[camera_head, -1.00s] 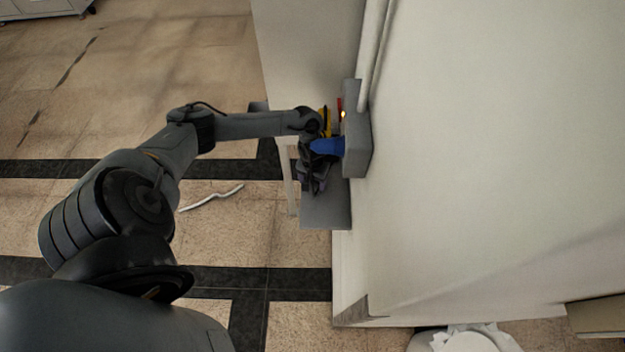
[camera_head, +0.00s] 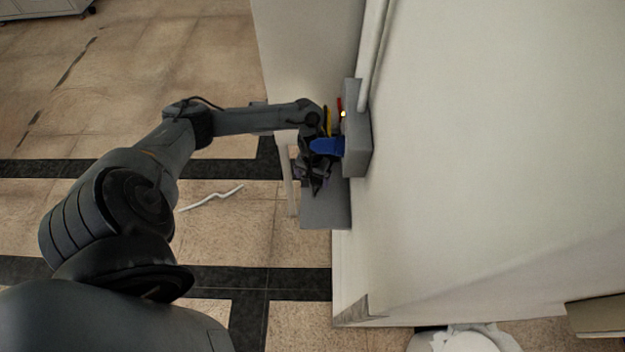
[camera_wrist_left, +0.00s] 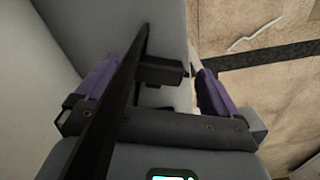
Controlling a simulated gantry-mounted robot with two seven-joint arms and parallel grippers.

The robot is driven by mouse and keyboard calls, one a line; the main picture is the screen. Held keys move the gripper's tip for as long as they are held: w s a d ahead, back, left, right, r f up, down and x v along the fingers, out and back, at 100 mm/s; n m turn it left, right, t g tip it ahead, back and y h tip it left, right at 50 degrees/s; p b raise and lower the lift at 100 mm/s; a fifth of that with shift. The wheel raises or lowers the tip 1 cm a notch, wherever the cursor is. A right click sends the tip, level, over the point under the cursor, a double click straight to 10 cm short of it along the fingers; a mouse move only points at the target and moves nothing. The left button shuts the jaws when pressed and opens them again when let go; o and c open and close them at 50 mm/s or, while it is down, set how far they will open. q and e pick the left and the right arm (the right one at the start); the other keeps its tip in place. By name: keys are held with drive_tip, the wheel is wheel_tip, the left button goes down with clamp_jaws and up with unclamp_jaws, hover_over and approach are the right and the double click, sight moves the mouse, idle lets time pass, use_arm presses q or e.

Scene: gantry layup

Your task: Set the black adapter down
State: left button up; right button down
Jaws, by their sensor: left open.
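The black adapter (camera_wrist_left: 160,72) shows in the left wrist view as a small dark block over the grey shelf (camera_wrist_left: 110,25). My left gripper (camera_wrist_left: 153,80) is open, with one purple finger on each side of the adapter and a visible gap to each. A dark strip crosses the wrist view diagonally and hides part of that area. In the head view my left gripper (camera_head: 316,178) is over the grey shelf (camera_head: 326,210) beside the wall. I cannot make out the adapter there. My right gripper is not in view.
A grey wall box (camera_head: 357,145) stands right of the gripper, with a blue item (camera_head: 327,147), a yellow item (camera_head: 328,120) and a red item (camera_head: 340,104) close by. A white strip (camera_head: 212,197) lies on the floor. The shelf's front part is clear.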

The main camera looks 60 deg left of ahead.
sight(313, 182)
use_arm(q)
wheel_tip(313, 182, up, 10)
drive_tip(key=p, duration=0.1)
drive_tip(key=shift+f, duration=0.2)
idle(0.5)
